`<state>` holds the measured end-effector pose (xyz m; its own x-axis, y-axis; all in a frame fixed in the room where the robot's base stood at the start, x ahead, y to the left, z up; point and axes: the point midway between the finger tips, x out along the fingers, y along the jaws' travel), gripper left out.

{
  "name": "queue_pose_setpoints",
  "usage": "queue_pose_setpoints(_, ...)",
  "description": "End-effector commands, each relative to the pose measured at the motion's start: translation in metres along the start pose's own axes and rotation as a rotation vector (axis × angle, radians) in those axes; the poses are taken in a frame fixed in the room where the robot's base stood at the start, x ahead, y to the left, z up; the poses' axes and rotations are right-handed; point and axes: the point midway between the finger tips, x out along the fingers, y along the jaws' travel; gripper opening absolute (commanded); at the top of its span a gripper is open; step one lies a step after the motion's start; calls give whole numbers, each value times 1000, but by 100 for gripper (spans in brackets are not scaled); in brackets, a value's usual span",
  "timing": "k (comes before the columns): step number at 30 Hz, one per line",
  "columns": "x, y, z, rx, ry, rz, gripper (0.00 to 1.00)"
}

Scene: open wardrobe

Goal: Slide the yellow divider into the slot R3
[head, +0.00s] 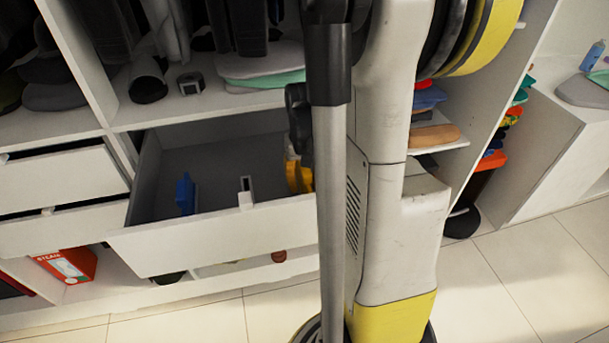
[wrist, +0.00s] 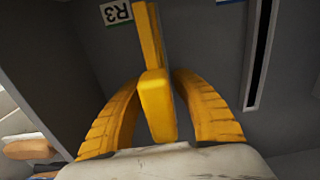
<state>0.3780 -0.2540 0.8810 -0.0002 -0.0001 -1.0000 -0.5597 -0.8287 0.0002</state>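The yellow divider (wrist: 157,95) stands between the two yellow fingers of my gripper (wrist: 157,78) in the wrist view. The fingertips close in on it from both sides. Its upper part runs out of the top of the picture, beside a white R3 label (wrist: 116,12) on a dark grey surface. I cannot tell whether the divider touches a slot. In the head view, yellow parts (head: 298,177) show inside the open drawer (head: 215,237) at its right, partly hidden by my arm. Divider and fingers cannot be told apart there.
A blue piece (head: 186,194) stands in the drawer's left part. A long dark slot with a pale rim (wrist: 260,55) lies right of the divider. Shelves with clothes surround the drawer.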

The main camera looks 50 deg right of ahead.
Motion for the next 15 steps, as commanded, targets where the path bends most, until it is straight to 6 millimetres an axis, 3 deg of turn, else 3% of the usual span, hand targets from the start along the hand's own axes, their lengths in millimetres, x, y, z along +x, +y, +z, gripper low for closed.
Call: queue_pose_setpoints(15, -99, 0, 0, 0, 0, 0, 32)
